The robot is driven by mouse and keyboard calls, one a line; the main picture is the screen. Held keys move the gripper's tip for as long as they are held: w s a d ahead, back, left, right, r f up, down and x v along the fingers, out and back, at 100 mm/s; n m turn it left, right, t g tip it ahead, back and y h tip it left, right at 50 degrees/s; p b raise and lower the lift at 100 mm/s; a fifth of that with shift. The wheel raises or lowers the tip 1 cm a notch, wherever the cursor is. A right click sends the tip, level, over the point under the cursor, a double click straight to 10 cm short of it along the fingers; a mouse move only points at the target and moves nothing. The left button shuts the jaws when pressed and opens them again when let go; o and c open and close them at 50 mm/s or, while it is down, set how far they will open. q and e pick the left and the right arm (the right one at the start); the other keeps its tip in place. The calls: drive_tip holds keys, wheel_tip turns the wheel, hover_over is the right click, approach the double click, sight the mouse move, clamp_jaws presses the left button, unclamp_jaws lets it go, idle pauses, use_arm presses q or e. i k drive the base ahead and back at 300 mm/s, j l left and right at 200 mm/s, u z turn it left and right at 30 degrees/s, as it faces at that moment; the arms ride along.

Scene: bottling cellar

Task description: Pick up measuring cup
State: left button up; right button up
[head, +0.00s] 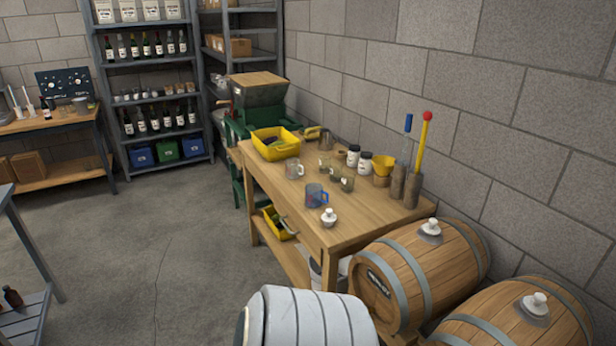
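A see-through cup with a blue handle (315,195), apparently a measuring cup, stands upright near the front of the wooden workbench (352,222). I cannot tell for certain which one is the measuring cup. Neither of my grippers shows in the head view.
The bench also holds a yellow bin (268,153), several glass jars, white-capped bottles (364,163), a yellow funnel (384,164), tall tools and a white stopper (328,217). Barrels (405,270) and a pale ribbed shape (310,320) crowd the front.

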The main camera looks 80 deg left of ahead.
sight(317, 197)
drive_tip(key=k+u, duration=0.1)
drive_tip(key=u, duration=1.75)
drive_tip(key=i+u, duration=0.3)
drive_tip(key=u, duration=0.15)
drive_tip(key=i+l+u, duration=0.1)
drive_tip(key=i+u, duration=0.15)
drive_tip(key=u, duration=0.2)
drive_tip(key=z, duration=3.25)
drive_tip(key=u, duration=3.2)
drive_tip(key=i+j, duration=0.1)
drive_tip(key=j, duration=0.1)
